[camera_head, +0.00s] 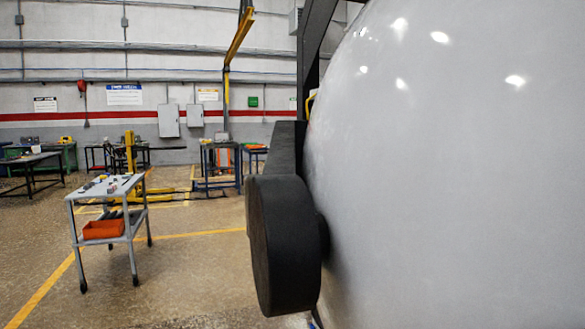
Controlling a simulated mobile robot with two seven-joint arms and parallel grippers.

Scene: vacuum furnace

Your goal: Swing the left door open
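A large, glossy, pale grey curved surface (450,180) fills the right half of the view, very close to me. It looks like the domed door of the furnace, but its edges are mostly out of frame, so I cannot tell how far it stands open. A thick dark round hub (287,245) stands at its left side and appears joined to it by a short dark post. A dark arm (286,150) runs from the hub up and back. No handle shows clearly. Neither of my grippers is in view.
A grey cart (108,187) with small tools on top and an orange bin (103,229) below stands at the left. Workbenches (32,160) and a yellow hoist (238,40) are farther back. The floor (190,275) between cart and hub is clear.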

